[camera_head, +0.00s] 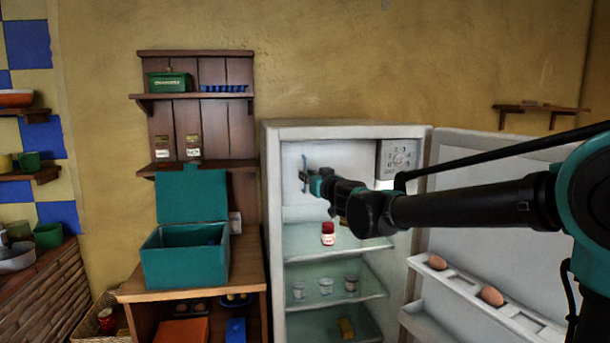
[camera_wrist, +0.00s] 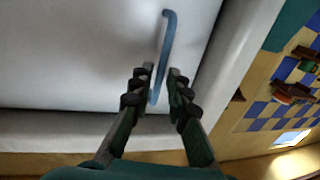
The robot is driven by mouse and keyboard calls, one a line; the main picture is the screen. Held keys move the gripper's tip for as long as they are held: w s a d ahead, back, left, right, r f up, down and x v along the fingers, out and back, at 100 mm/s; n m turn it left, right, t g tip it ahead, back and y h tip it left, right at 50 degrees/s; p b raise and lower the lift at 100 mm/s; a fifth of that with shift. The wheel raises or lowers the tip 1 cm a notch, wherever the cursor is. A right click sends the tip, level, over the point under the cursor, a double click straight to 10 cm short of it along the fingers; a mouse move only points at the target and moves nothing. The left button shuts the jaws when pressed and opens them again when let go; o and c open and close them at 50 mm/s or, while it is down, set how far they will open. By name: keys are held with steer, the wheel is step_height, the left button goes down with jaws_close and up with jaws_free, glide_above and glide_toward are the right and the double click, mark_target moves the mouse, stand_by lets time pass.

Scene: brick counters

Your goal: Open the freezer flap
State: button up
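The fridge (camera_head: 272,230) stands open. Inside at its top is the white freezer flap (camera_head: 345,160), which looks shut and fills much of the wrist view (camera_wrist: 80,50). Its thin blue bar handle (camera_head: 304,163) is on the flap's left side in the head view. My gripper (camera_head: 309,181) reaches into the fridge at the handle's lower part. In the wrist view, my gripper (camera_wrist: 163,73) has its two fingers apart, with the lower part of the blue handle (camera_wrist: 167,28) appearing between them. I cannot tell whether either finger touches the handle.
The fridge door (camera_head: 480,200) is swung open to the right, with eggs (camera_head: 492,296) on its shelf. A red-lidded jar (camera_head: 328,233) stands on the shelf below my gripper. A teal box (camera_head: 185,255) with a raised lid sits on the wooden cabinet to the left.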

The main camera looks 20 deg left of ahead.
steer(key=shift+x, duration=1.35)
jaws_close()
